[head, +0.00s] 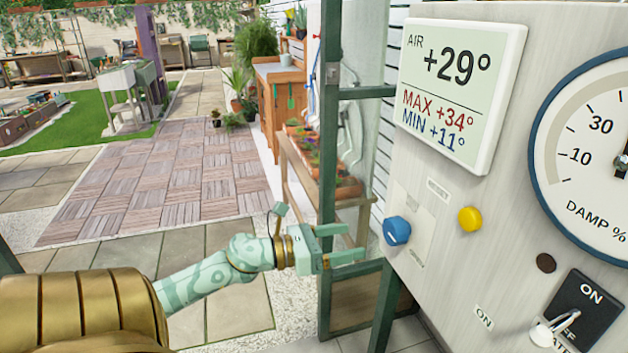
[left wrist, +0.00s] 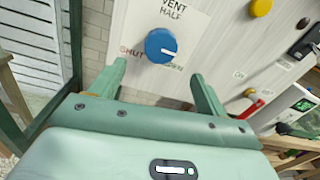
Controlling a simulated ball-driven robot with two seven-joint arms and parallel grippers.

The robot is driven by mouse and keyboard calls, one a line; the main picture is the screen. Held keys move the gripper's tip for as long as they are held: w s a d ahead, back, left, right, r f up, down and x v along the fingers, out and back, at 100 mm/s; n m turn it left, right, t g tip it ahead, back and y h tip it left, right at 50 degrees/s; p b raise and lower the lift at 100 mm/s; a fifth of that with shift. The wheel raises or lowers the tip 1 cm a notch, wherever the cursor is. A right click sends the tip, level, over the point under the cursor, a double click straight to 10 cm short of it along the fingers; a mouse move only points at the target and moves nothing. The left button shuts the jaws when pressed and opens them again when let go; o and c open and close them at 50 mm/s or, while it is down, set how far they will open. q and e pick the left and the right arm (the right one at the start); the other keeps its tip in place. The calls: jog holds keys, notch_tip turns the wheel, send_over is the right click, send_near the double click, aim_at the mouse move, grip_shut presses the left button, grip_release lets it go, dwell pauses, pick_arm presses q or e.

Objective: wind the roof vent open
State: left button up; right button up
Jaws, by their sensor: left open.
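The roof vent control is a round blue knob (head: 396,231) on the pale panel. It also shows in the left wrist view (left wrist: 160,46), on a white plate (left wrist: 196,30) reading VENT, HALF, SHUT and, partly covered, what looks like OPEN. A short white mark on the knob points right in the wrist view. My left gripper (head: 346,242) is open and empty, just left of the knob in the head view. In the left wrist view its two fingers (left wrist: 158,72) point toward the knob from either side, apparently without touching it. My right gripper is not in view.
The panel also carries a yellow button (head: 470,219), a dark round spot (head: 546,263), a black ON switch (head: 578,312), an air display (head: 462,90) and a damp dial (head: 590,150). A green door frame (head: 328,120) and a plant bench (head: 300,165) stand behind my gripper.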

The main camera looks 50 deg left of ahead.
pick_arm(q)
jog(key=v, duration=0.6)
jog(key=shift+s, duration=0.35)
jog(key=shift+a, duration=0.15)
